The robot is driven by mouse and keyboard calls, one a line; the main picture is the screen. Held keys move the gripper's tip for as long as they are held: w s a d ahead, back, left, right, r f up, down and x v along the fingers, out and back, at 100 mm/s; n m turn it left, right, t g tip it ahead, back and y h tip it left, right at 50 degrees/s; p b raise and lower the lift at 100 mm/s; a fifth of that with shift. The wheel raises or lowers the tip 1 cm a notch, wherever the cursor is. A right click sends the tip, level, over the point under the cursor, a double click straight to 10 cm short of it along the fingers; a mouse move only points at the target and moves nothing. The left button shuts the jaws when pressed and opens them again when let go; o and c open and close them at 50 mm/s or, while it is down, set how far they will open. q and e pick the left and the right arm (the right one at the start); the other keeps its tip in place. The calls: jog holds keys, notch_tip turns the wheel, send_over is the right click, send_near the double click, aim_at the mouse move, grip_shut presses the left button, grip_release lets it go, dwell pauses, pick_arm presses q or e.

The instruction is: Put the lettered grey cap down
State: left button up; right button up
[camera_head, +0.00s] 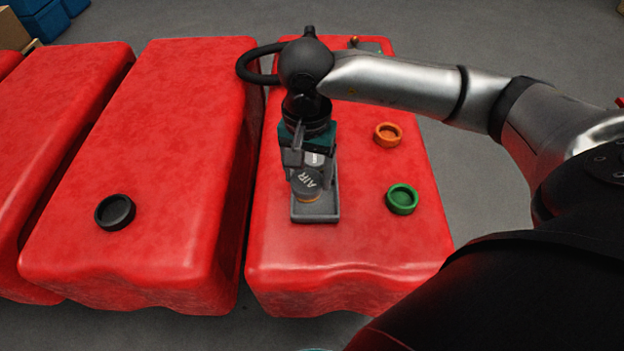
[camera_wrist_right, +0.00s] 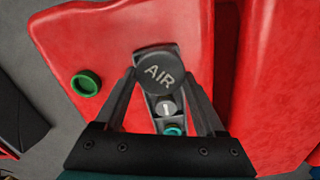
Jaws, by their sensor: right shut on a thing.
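The grey cap (camera_head: 305,183) carries the letters AIR, and its round lettered top also shows in the wrist view (camera_wrist_right: 158,72). My right gripper (camera_head: 308,168) is shut on the cap, one finger on each side. The cap is over the grey tray (camera_head: 317,218) on the red tank; I cannot tell whether it touches the tray. An orange edge shows just below the cap. In the wrist view a smaller grey disc marked 1 (camera_wrist_right: 167,107) shows in the tray, partly covered by the cap. My left gripper is not in view.
An orange ring-shaped cap (camera_head: 388,134) and a green one (camera_head: 402,199) lie right of the tray on the same red tank (camera_head: 345,252). A black cap (camera_head: 115,212) lies on the neighbouring tank (camera_head: 175,130). A dark gap separates the tanks.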

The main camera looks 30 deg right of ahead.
aim_at(318, 174)
jog(key=w+d+r+m+b, duration=0.2)
jog(key=w+d+r+m, duration=0.2)
jog(key=r+m, duration=0.5)
jog(key=f+m+b, duration=0.1)
jog(key=f, duration=0.6)
jog(key=f+m+b, duration=0.1)
jog(key=f, duration=0.6)
jog(key=f+m+b, duration=0.1)
jog(key=f, duration=0.6)
jog(key=shift+d, duration=0.3)
jog(key=shift+f, duration=0.3)
jog(key=shift+r, duration=0.1)
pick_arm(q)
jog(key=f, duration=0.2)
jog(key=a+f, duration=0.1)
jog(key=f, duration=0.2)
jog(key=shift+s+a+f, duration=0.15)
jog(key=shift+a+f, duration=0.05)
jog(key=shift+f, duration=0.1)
pick_arm(e)
jog(key=o, duration=1.6)
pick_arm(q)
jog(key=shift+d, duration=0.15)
